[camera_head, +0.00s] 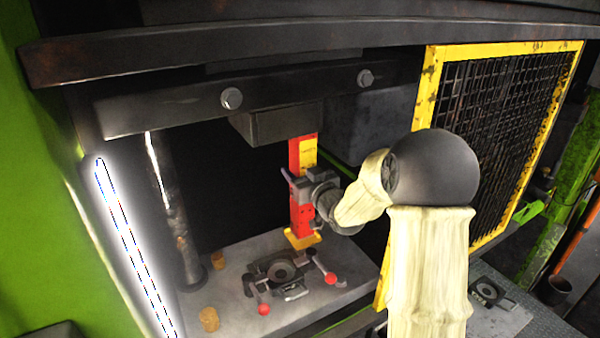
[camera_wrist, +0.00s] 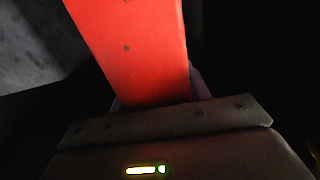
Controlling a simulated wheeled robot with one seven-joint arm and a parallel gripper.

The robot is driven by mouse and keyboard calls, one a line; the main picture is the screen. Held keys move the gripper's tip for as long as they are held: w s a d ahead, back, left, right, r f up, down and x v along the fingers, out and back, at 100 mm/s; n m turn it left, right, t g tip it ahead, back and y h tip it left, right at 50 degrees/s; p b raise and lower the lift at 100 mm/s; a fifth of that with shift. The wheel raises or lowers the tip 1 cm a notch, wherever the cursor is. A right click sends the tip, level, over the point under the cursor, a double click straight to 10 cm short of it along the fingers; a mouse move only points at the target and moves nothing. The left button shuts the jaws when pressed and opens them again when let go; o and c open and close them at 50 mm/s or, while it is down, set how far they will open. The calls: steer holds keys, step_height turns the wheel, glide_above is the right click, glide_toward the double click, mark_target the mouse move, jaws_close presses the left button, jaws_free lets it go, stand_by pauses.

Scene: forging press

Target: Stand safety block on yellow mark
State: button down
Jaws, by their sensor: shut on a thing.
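The safety block is a tall red post (camera_head: 303,218) with a yellow label near its top. It stands about upright inside the press opening, under the dark upper die block (camera_head: 272,124). My gripper (camera_head: 302,187) is shut around its middle from the right. A yellow piece (camera_head: 303,240) shows at the block's lower end. I cannot tell whether it is the block's foot or the yellow mark, nor whether the block touches the bed. In the wrist view the red block (camera_wrist: 138,50) fills the upper middle, above the dark gripper body.
A yellow-framed mesh guard (camera_head: 500,130) stands at right.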

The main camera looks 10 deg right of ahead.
steer(key=shift+f+b, duration=0.2)
steer(key=shift+b, duration=0.15)
stand_by(0.3)
steer(key=c, duration=0.6)
jaws_free()
steer(key=shift+s, duration=0.1)
steer(key=shift+f, duration=0.25)
steer(key=b+v, duration=0.6)
steer(key=v, duration=1.1)
steer(key=shift+s+r, duration=0.15)
steer(key=shift+r, duration=0.1)
